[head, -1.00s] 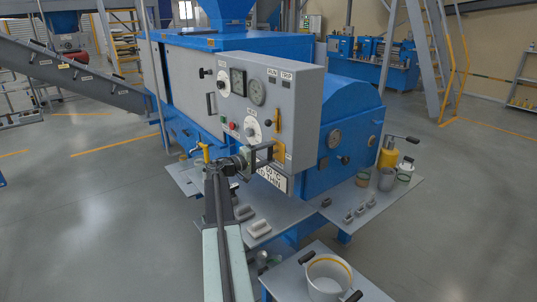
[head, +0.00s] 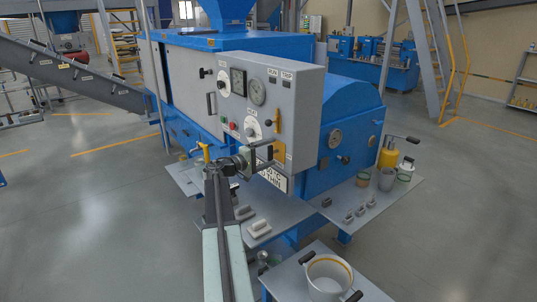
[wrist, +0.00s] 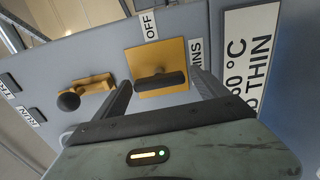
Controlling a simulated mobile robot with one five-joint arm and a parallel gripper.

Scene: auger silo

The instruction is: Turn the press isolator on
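The likely press isolator is a dark bar handle (wrist: 160,80) on a square yellow plate (wrist: 147,54), low on the grey control panel (head: 301,105). In the wrist view an OFF label sits above the plate, and a partly hidden label ending in "INS" sits to its right. The bar lies nearly level in that picture. My gripper (wrist: 158,88) is open, one finger at each side of the bar's ends; I cannot tell whether they touch it. In the head view my gripper (head: 260,152) is at the panel's lower part and partly covers the yellow plate (head: 279,151).
A lever with a black ball knob (wrist: 69,101) on another yellow plate is close to my left finger. Dials (head: 257,91), a red button (head: 233,126) and a temperature sign (head: 272,178) are near. A shelf (head: 345,207) with jars juts out below; a bucket (head: 327,278) stands in front.

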